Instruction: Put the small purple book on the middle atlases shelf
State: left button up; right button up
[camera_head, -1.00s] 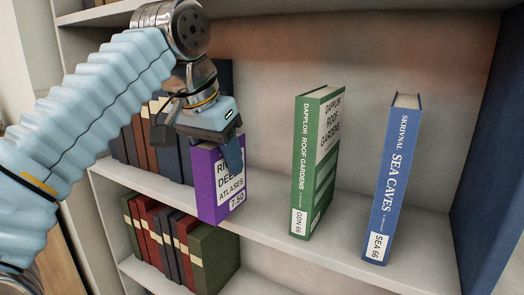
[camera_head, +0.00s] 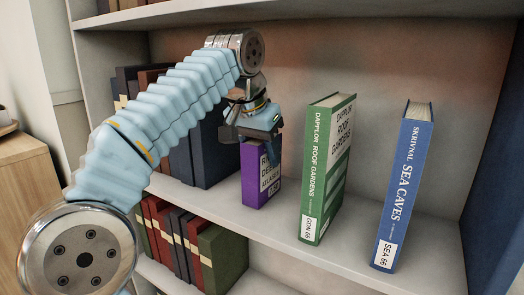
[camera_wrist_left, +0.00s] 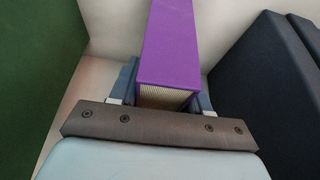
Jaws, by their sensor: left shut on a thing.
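The small purple book (camera_head: 256,180) stands upright at the middle shelf (camera_head: 285,222), its white label facing out. My left gripper (camera_head: 256,135) is above it and shut on its top end. The book also shows in the left wrist view (camera_wrist_left: 170,50), between the two fingers (camera_wrist_left: 165,92). In the head view it sits between the dark books on the left and the green book, apart from the green one. I cannot tell whether its bottom edge touches the shelf. My right gripper is out of view.
A green book (camera_head: 325,170) and a blue book (camera_head: 402,190) stand upright to the right, with bare shelf between and behind them. Dark books (camera_head: 210,150) stand on the left. A lower shelf holds several bound books (camera_head: 222,255). A wooden cabinet (camera_head: 25,200) is at far left.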

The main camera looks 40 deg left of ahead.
pick_arm(q)
jog(key=shift+f, duration=0.2)
jog(key=o, duration=1.2)
jog(key=shift+r, duration=0.1)
jog(key=shift+r, duration=0.2)
jog(key=s, duration=0.4)
jog(key=s+d+b, duration=0.1)
jog(key=s, duration=0.3)
jog(key=s+r+b, duration=0.1)
jog(key=s, duration=0.3)
jog(key=shift+s+d, duration=0.2)
jog(key=shift+s, duration=0.05)
